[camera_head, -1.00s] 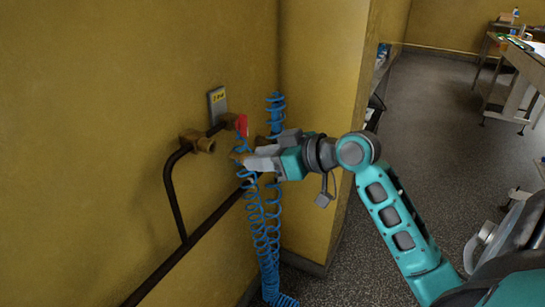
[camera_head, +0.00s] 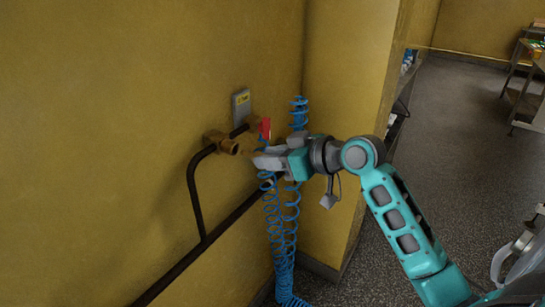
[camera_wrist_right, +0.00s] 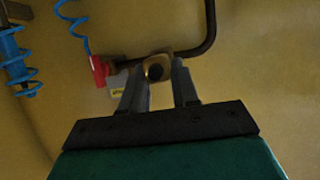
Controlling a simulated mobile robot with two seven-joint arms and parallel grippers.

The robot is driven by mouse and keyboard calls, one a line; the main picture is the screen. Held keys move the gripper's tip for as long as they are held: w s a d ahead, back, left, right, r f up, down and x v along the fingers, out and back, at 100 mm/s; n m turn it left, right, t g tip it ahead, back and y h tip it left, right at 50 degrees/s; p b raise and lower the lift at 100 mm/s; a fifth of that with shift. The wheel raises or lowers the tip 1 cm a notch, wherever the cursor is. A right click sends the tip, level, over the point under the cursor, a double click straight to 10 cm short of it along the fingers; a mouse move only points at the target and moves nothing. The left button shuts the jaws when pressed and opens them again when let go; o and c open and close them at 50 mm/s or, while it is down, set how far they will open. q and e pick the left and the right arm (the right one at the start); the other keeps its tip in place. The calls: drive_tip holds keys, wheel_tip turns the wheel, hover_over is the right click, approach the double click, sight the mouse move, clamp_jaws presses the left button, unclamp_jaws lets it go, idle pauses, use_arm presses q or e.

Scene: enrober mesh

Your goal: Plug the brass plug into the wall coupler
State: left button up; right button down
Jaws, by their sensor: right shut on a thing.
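The brass wall coupler (camera_head: 222,143) sits on a dark pipe against the yellow wall, its round mouth facing out to the right in the head view. My right gripper (camera_head: 258,160) is shut on the brass plug, just right of and slightly below the coupler mouth, with a small gap in the picture. The plug is mostly hidden by the fingers. In the right wrist view the gripper fingers (camera_wrist_right: 160,85) flank the coupler. My left gripper is out of view.
A coiled blue hose (camera_head: 283,225) hangs below and behind the gripper. A dark pipe (camera_head: 215,232) runs along the wall. A wall corner stands behind; open floor lies right.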

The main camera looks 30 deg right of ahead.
sight(256, 152)
drive_tip(key=shift+r, duration=0.1)
idle(0.7)
drive_tip(key=shift+p, duration=0.6)
idle(0.4)
drive_tip(key=shift+w+a+p, duration=0.3)
drive_tip(key=shift+w+p, duration=0.1)
drive_tip(key=shift+w, duration=0.45)
drive_tip(key=shift+w+a, duration=0.3)
drive_tip(key=shift+w, duration=0.35)
drive_tip(key=shift+w+a, duration=0.25)
drive_tip(key=shift+w, duration=0.35)
drive_tip(key=shift+s+d, duration=0.1)
drive_tip(key=shift+s, duration=0.1)
idle(0.3)
